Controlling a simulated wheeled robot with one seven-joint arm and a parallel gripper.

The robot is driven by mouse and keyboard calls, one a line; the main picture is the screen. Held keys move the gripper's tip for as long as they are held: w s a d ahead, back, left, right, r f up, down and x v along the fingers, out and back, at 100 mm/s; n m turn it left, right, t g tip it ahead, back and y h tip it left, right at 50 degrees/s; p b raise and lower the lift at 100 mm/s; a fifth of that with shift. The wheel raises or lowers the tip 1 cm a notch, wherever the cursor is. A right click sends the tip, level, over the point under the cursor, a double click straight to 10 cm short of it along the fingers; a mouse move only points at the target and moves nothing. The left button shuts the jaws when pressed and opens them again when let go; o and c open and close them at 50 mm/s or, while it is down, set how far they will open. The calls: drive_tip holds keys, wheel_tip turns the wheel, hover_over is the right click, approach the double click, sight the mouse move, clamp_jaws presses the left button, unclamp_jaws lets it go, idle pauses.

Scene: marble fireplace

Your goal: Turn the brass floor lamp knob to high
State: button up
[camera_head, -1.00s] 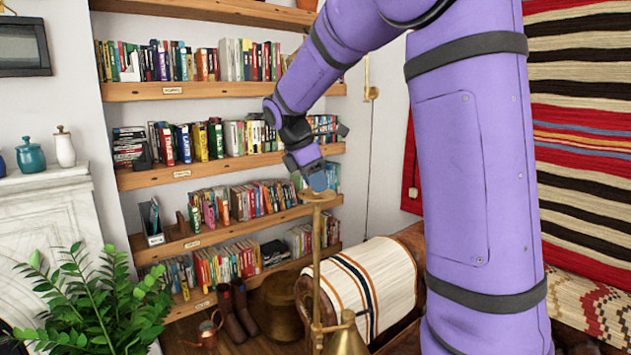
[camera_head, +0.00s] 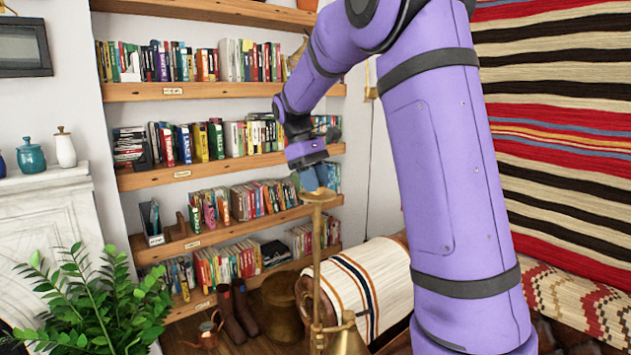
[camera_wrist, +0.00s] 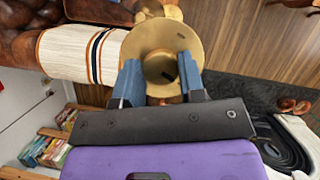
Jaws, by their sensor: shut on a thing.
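The brass floor lamp (camera_head: 316,262) stands upright in front of the bookshelf, with a round brass dish at its top. My gripper (camera_head: 318,182) reaches down to that dish from above. In the wrist view my gripper (camera_wrist: 160,74) has its two blue fingers on either side of the round brass knob (camera_wrist: 160,66) at the middle of the dish (camera_wrist: 150,34), shut on it. A dark mark shows on the knob, and another small dark mark on the dish near its edge. In the head view the knob is hidden by the fingers and the dish.
A brass cone shade (camera_head: 347,338) hangs low on the lamp. A leather seat with a striped cream throw (camera_head: 368,285) is close on the right. Bookshelves (camera_head: 215,152) stand behind. A leafy plant (camera_head: 90,305) and a white mantel (camera_head: 45,185) are at left.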

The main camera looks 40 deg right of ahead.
drive_tip(key=m+y, duration=0.2)
drive_tip(key=m, duration=0.2)
drive_tip(key=shift+d+m, duration=0.1)
drive_tip(key=shift+m, duration=0.3)
drive_tip(key=m+y, duration=0.1)
drive_tip(key=m, duration=0.3)
drive_tip(key=shift+y, duration=0.3)
drive_tip(key=m, duration=0.2)
drive_tip(key=m+t+y, duration=0.1)
drive_tip(key=m, duration=0.2)
drive_tip(key=shift+d+t, duration=0.15)
drive_tip(key=shift+t, duration=0.15)
drive_tip(key=shift+s+m+t+y, duration=0.1)
drive_tip(key=shift+m+t+y, duration=0.45)
drive_tip(key=shift+m, duration=1.35)
drive_tip(key=o, duration=0.9)
drive_tip(key=shift+o, duration=0.2)
drive_tip(key=v, duration=1.1)
drive_tip(key=shift+s, duration=0.1)
